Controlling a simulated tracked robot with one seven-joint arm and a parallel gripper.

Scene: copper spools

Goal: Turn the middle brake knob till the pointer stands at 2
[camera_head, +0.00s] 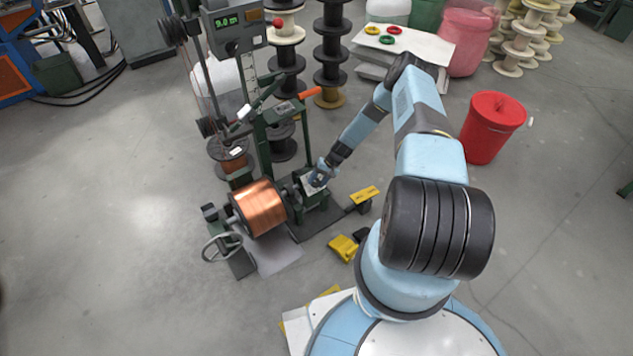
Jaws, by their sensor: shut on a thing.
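My gripper (319,178) is at the dark green housing (317,200) at the right end of the copper spool (262,207), on the winding machine. Its jaws are shut on a small part there, which I take to be the brake knob. The jaws cover the knob, and the view is too small to tell which knob it is. The pointer and the scale numbers cannot be made out.
The machine's tall frame with a display box (232,28) reading 9.0 m and an orange lever (309,93) stands just beyond my gripper. A handwheel (222,248) is at the front left. A red bin (492,126) stands right. Floor at left is clear.

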